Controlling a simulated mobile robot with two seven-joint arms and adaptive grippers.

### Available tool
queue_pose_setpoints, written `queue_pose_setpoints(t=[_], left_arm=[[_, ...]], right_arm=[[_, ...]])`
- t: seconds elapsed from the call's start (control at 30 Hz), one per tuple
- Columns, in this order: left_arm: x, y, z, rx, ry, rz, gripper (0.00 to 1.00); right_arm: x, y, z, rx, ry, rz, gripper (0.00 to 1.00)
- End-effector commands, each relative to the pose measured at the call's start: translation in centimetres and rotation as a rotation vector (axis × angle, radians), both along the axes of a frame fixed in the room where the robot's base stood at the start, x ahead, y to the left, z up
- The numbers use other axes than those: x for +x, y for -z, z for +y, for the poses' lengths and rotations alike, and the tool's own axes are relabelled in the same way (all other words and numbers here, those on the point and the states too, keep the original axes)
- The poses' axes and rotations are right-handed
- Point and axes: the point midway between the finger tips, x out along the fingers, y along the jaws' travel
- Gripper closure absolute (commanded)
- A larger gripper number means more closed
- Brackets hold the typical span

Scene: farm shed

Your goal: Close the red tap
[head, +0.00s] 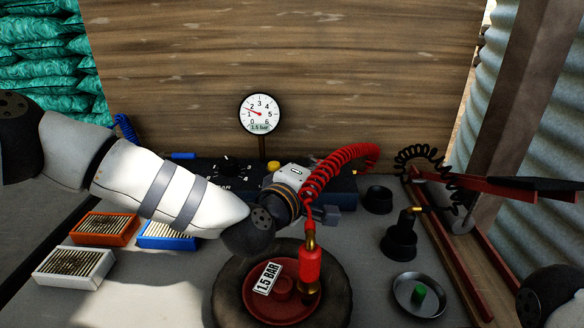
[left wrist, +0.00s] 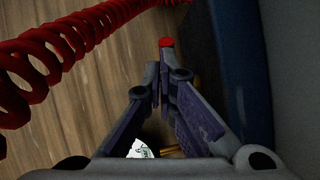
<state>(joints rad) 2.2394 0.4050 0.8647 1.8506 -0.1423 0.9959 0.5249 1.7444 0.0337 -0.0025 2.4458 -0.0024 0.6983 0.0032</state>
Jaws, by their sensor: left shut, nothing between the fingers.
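A small red end (left wrist: 166,43), possibly part of the red tap, shows just beyond my left fingertips in the left wrist view, beside a dark blue box. I cannot tell whether they touch it. In the head view I cannot pick out the tap; my gripper and the red coil cover that area. My left gripper (head: 328,215) is at the front of the blue box (head: 342,187), near the red coiled hose (head: 340,165). Its fingers (left wrist: 160,66) are together with nothing between them. My right gripper is out of view.
A gauge (head: 260,114) reads about 1.5 bar. A red-and-brass fitting (head: 309,268) stands on a wheel with a tyre (head: 228,295) and a "1.5 BAR" label. Several filters lie left; black parts (head: 399,240) and a round dish (head: 400,300) stand right.

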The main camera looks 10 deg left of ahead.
Motion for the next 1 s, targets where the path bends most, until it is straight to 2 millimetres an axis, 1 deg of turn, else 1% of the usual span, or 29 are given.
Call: queue_pose_setpoints(t=[0.2,0.5,1.0], left_arm=[[0.6,0.0,-1.4,0.0,0.001,-0.001,1.0],[1.5,0.0,-2.6,-0.001,0.001,0.001,1.0],[2.1,0.0,-3.2,-0.001,0.001,0.001,1.0]], right_arm=[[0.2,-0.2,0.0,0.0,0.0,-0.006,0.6],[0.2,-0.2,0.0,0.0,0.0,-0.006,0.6],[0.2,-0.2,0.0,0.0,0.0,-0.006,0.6]])
